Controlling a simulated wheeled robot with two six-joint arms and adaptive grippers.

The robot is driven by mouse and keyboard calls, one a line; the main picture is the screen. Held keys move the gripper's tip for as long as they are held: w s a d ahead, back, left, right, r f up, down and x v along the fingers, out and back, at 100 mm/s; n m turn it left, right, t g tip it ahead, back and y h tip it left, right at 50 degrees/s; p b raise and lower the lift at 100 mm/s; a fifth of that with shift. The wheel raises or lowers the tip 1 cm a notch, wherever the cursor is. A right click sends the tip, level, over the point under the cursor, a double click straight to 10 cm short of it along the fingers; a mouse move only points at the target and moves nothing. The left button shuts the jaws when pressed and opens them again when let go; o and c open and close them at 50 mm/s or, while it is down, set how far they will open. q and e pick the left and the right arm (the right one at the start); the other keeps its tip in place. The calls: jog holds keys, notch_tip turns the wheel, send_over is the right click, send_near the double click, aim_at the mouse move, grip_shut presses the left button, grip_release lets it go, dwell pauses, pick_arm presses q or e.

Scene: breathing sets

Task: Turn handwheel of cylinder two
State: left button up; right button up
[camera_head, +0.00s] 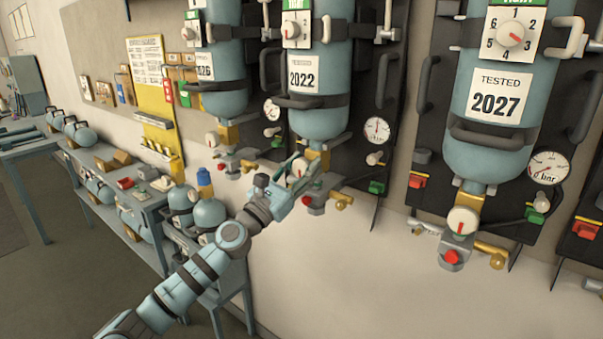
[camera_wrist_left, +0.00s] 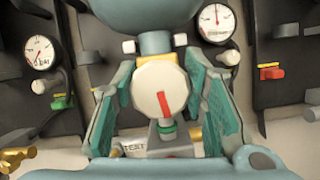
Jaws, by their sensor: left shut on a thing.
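The middle blue cylinder (camera_head: 318,110) hangs on the wall with a label reading 2022. Its pale round handwheel (camera_head: 300,167) with a red mark sits below the cylinder, partly hidden by my gripper. My left gripper (camera_head: 294,174) reaches up to it from the lower left. In the left wrist view the handwheel (camera_wrist_left: 160,91) lies between the two teal fingers of my gripper (camera_wrist_left: 164,95), its red mark close to upright and leaning slightly. The fingers are shut on its sides. My right gripper is in neither view.
Another cylinder (camera_head: 500,100), labelled 2027, hangs at the right with its own handwheel (camera_head: 463,221). One more cylinder (camera_head: 219,60) hangs at the left. Gauges, handles and brass fittings crowd close around. A shelf (camera_head: 150,200) with equipment stands lower left.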

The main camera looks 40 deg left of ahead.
pick_arm(q)
jog(key=shift+f+m+h+b, duration=0.1)
jog(key=shift+m+h+b, duration=0.2)
jog(key=shift+m+h, duration=0.45)
jog(key=shift+m, duration=0.35)
jog(key=o, duration=1.2)
jog(key=shift+d, duration=0.1)
jog(key=shift+w, duration=0.1)
